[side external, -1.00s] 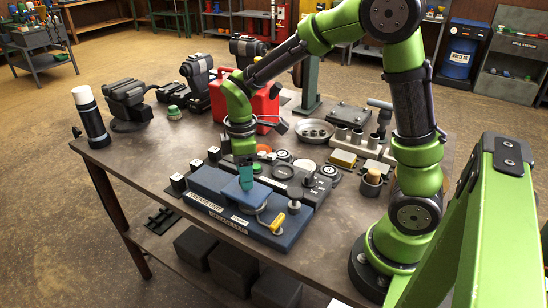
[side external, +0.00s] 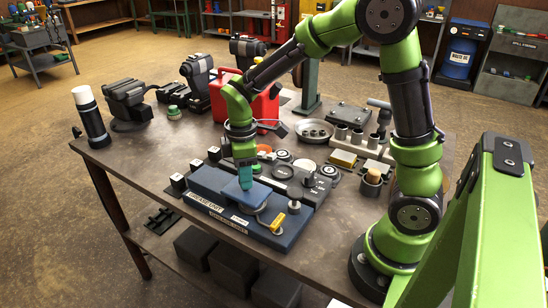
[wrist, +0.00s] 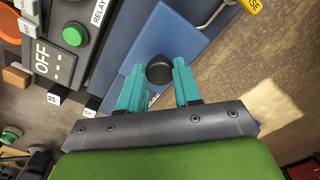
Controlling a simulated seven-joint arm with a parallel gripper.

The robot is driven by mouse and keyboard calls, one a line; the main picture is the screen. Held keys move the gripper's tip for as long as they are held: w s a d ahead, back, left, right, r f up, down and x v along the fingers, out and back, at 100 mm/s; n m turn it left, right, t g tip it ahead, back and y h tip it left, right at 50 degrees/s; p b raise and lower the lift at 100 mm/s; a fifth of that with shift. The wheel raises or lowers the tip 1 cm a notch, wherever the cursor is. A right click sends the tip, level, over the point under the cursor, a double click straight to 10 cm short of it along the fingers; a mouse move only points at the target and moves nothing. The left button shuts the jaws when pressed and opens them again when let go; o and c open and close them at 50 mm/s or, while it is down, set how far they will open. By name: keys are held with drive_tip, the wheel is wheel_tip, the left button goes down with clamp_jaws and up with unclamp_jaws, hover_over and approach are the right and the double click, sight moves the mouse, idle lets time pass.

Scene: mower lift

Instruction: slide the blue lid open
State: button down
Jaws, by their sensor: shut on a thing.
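The blue lid (side external: 256,199) lies flat on top of the dark blue grease unit (side external: 262,234) near the table's front edge. It also fills the upper middle of the wrist view (wrist: 197,42). A round black knob (wrist: 160,71) stands on the lid. My gripper (side external: 245,186) points down over the lid, with its teal fingers on either side of the knob in the wrist view (wrist: 159,66). It is shut on the knob. In the side view the fingers hide the knob.
A yellow handle (side external: 277,222) and a small post (side external: 294,206) stand at the unit's right end. A dark panel with buttons (wrist: 75,38) lies beside the unit. A red can (side external: 266,108) stands behind my gripper. Bare tabletop (side external: 140,148) lies to the left.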

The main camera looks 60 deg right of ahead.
drive_tip(key=w, duration=0.8)
drive_tip(key=shift+w+r, duration=0.1)
drive_tip(key=shift+w, duration=0.15)
drive_tip(key=c, duration=0.8)
unclamp_jaws()
wheel_tip(320, 180, up, 17)
drive_tip(key=shift+f, duration=0.1)
drive_tip(key=shift+r, duration=1.5)
idle(0.8)
